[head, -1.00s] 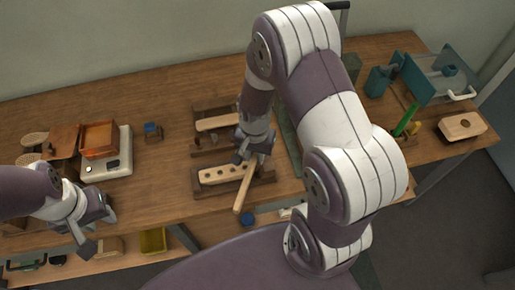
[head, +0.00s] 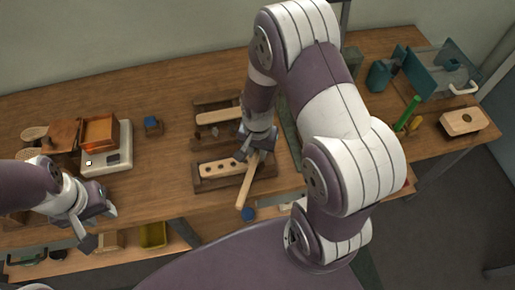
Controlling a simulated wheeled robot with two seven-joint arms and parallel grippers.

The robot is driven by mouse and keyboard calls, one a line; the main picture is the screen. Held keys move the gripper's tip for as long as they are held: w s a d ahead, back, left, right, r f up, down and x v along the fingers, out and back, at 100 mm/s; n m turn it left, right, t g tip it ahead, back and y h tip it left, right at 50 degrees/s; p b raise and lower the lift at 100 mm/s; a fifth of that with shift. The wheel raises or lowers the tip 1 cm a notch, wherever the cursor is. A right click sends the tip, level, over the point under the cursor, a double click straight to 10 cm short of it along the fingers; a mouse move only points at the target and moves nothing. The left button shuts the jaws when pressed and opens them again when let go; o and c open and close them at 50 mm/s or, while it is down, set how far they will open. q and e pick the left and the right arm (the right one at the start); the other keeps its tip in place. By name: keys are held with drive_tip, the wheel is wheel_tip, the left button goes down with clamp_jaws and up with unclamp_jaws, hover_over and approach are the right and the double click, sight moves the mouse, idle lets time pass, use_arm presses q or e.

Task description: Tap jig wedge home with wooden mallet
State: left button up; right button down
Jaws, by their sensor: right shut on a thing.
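My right gripper (head: 256,153) is shut on the light wooden handle of the mallet (head: 246,187), which slants down toward the front of the bench. The mallet's head is hidden by the gripper and wrist. I cannot make out the wedge clearly. My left gripper (head: 98,224) is open and empty at the bench's front left edge.
A white scale (head: 118,158) carries an orange-brown wooden box (head: 101,132) at left. A small blue-topped block (head: 152,126) stands near the middle. A green stick (head: 408,113), a teal machine (head: 421,73) and a wooden block with a hole (head: 461,121) are at right. Yellow and tan bins sit below.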

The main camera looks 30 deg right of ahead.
wheel_tip(320, 180, up, 2)
drive_tip(key=p, duration=0.3)
drive_tip(key=shift+a, duration=0.1)
idle(0.4)
wheel_tip(320, 180, up, 4)
drive_tip(key=p, duration=0.4)
drive_tip(key=shift+r, duration=0.1)
